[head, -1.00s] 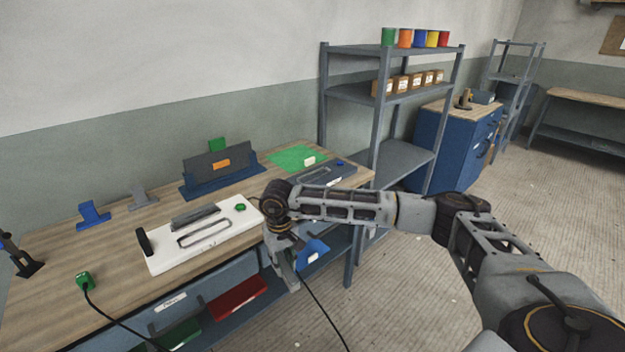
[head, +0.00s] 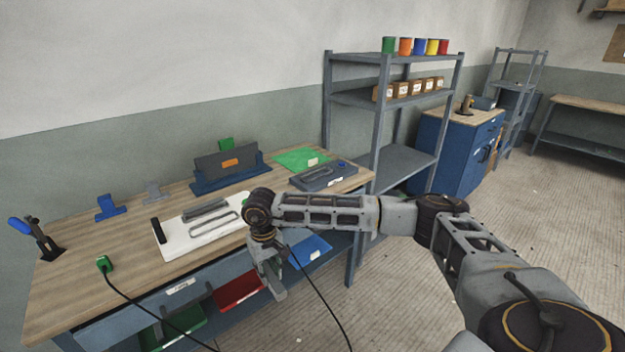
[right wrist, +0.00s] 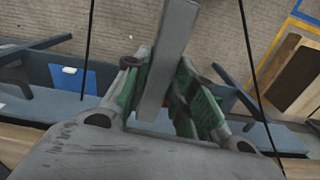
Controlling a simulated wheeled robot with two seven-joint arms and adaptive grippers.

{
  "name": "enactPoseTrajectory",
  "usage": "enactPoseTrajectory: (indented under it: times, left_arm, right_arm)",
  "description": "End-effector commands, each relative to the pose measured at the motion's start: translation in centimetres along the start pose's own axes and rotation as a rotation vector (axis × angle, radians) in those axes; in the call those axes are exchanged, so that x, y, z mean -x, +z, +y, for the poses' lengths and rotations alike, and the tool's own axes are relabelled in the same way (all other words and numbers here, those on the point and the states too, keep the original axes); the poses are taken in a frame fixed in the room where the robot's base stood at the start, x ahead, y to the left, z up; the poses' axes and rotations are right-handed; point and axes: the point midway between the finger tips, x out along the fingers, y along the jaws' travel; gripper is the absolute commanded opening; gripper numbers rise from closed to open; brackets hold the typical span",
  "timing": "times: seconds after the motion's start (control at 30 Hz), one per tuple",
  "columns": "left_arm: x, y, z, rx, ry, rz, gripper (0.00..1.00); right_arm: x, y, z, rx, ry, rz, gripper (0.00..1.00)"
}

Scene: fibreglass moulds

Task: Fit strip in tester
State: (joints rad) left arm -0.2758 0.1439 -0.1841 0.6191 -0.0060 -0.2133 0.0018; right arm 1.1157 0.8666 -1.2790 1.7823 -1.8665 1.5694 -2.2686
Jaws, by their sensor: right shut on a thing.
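My right gripper (head: 266,268) hangs in front of the bench's front edge, below its top. In the right wrist view the gripper (right wrist: 160,108), with green finger pads, is shut on a flat grey strip (right wrist: 168,50). The strip sticks out past the fingertips over the floor. A white fixture plate (head: 177,244) with a grey block, a grey loop outline and a black upright handle lies on the bench. A dark grey device (head: 310,182) with a similar loop and a blue button sits further right. I cannot tell which is the tester. My left gripper is not in view.
A blue rack (head: 205,187) holding a dark panel stands at the bench's back. A green mat (head: 290,157) lies beyond. A blue-handled clamp (head: 42,240) and a green plug (head: 104,264) with a black cable are at left. Red bin (head: 240,290) and green bin (head: 172,333) sit below.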

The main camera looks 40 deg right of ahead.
Motion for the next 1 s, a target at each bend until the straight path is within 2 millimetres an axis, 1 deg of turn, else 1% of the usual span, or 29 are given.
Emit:
enactPoseTrajectory:
  times: [0.1,0.47,0.67,0.83,1.0]
  left_arm:
    - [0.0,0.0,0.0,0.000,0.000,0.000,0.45]
    - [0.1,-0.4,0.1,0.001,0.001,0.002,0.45]
    - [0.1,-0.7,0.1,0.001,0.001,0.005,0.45]
    - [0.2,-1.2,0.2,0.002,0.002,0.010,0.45]
    - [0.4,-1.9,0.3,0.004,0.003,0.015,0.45]
  right_arm:
    - [0.1,0.0,0.0,-0.002,0.000,0.001,0.01]
    - [1.2,-0.4,0.7,-0.094,0.001,0.002,0.01]
    - [2.4,-0.7,1.3,-0.181,0.003,0.003,0.01]
    - [3.8,-1.0,2.1,-0.288,0.003,0.004,0.01]
    - [6.0,-1.4,3.3,-0.451,0.003,0.005,0.01]
